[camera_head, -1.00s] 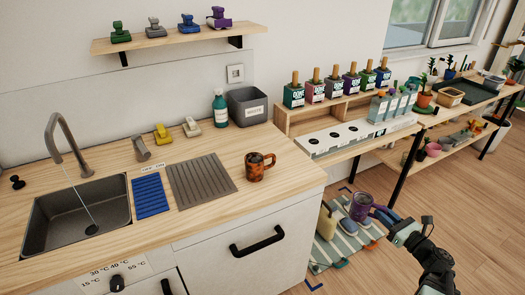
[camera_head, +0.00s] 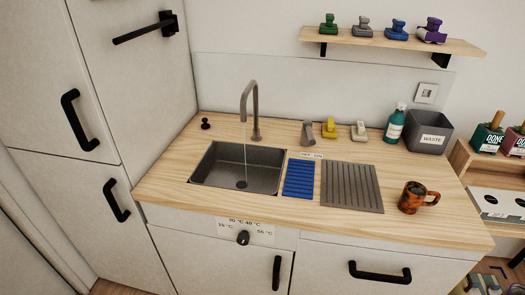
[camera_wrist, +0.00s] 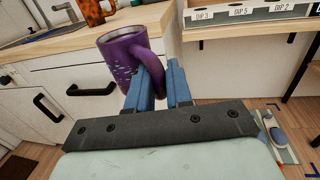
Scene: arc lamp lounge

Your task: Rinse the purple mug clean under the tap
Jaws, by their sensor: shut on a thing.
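The purple mug (camera_wrist: 119,55) shows in the wrist view, with pale specks on its side. My gripper (camera_wrist: 164,82) has its blue fingers shut on the mug's handle, in front of the counter front. The inside of the mug is mostly hidden. Neither mug nor gripper shows in the head view. There, the grey tap (camera_head: 254,108) arches over the dark sink (camera_head: 212,174), and a thin stream of water (camera_head: 245,152) falls into it.
A brown-orange mug (camera_head: 412,197) stands on the counter right of the ribbed grey drainer (camera_head: 351,187). A blue ribbed mat (camera_head: 299,178) lies beside the sink. Behind are a soap bottle (camera_head: 395,124), a waste bin (camera_head: 428,134) and yellow (camera_head: 329,127) and pale brushes (camera_head: 359,131).

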